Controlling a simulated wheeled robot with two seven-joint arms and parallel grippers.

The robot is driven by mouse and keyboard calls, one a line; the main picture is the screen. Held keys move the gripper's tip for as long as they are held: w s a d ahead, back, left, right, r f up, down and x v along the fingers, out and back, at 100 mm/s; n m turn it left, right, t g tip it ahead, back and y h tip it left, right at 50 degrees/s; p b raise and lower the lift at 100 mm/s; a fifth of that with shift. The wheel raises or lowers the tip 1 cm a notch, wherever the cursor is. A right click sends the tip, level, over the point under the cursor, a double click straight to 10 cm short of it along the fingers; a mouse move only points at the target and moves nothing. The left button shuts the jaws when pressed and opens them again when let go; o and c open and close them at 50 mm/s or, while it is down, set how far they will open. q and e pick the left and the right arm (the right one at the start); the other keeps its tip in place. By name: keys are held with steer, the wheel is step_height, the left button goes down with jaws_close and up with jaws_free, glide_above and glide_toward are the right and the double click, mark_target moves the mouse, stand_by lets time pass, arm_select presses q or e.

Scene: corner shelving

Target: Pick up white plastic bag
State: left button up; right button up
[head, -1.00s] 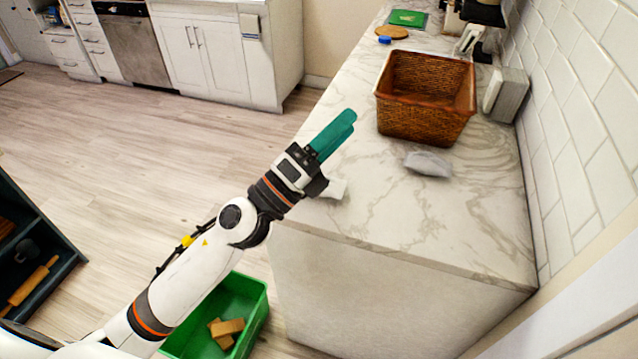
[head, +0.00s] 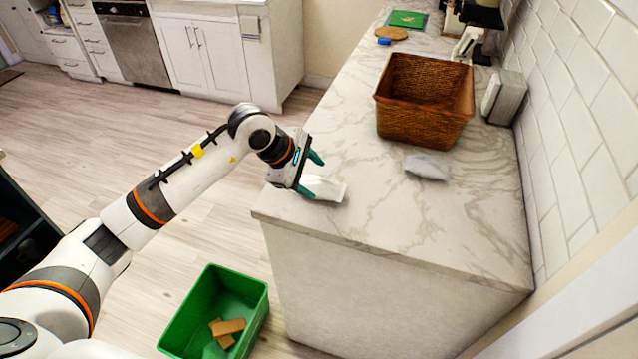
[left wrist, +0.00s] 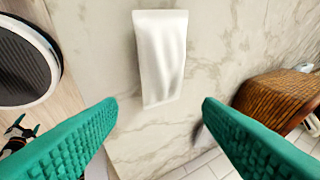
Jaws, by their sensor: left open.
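A white plastic bag (head: 325,188) lies on the marble counter (head: 400,220) near its left edge. In the left wrist view the white bag (left wrist: 160,58) lies flat, upper middle, ahead of and between the spread fingers. My left gripper (head: 312,174) is open and empty, with its green fingers at the bag's left end; it also shows in the left wrist view (left wrist: 160,115). A second, greyish-white bag (head: 427,167) lies farther right on the counter. My right gripper is not in view.
A brown wicker basket (head: 425,103) stands on the counter beyond the bags, with a grey-white box (head: 503,97) by the tiled wall. A green bin (head: 212,312) with wooden blocks stands on the floor. The counter's near part is clear.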

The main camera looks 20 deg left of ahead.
mark_target(327, 186)
arm_select(q)
steer(key=shift+x, duration=0.85)
steer(key=p+x, duration=0.2)
steer(key=x, duration=0.2)
steer(key=shift+w, duration=0.2)
steer(key=shift+w+d+f, duration=0.25)
steer(key=shift+f, duration=0.2)
steer(key=c, duration=0.7)
